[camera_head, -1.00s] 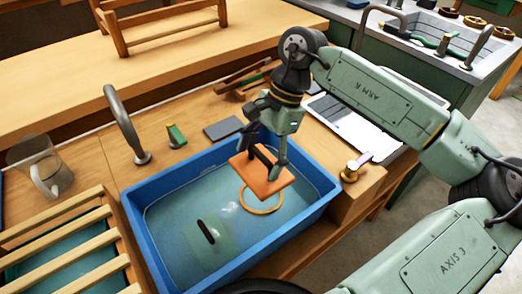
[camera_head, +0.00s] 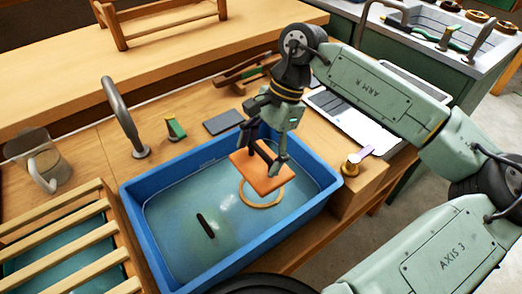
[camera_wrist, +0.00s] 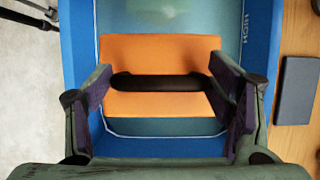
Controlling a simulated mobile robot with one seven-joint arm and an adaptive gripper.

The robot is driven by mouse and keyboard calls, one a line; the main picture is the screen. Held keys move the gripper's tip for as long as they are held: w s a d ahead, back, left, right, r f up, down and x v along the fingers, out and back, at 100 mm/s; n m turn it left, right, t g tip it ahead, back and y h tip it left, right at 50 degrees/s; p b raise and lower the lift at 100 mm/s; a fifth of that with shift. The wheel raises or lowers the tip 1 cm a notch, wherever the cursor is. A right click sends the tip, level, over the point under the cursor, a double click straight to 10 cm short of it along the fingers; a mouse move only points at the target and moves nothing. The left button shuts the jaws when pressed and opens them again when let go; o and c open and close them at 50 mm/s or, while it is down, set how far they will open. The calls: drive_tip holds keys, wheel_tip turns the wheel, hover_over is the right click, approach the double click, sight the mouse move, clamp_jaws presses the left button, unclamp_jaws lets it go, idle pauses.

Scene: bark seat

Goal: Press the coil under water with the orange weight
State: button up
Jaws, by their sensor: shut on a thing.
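The orange weight (camera_head: 272,183) is a flat plate with a black handle on top. My gripper (camera_head: 262,155) is shut on the handle and holds the plate roughly level over the right part of the blue tub (camera_head: 330,200). The wrist view shows the orange plate (camera_wrist: 160,48) below the dark handle (camera_wrist: 160,82) between my fingers. The coil (camera_head: 262,205) is a tan ring in the tub, partly hidden under the plate in the head view and fully hidden in the wrist view. I cannot tell whether plate and coil touch.
A dark elongated thing (camera_head: 205,226) shows in the water at the tub's left. A tap (camera_head: 125,120) stands behind the tub. A slatted rack (camera_head: 60,235) is at left, near a clear jug (camera_head: 45,165). A dark slab (camera_head: 223,122) lies behind the tub.

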drive_tip(key=shift+f+b, duration=7.2)
drive_tip(key=shift+f, duration=0.2)
drive_tip(key=o, duration=1.8)
drive_tip(key=shift+r, duration=0.1)
drive_tip(key=shift+r+p, duration=4.7)
drive_tip(key=shift+r, duration=3.75)
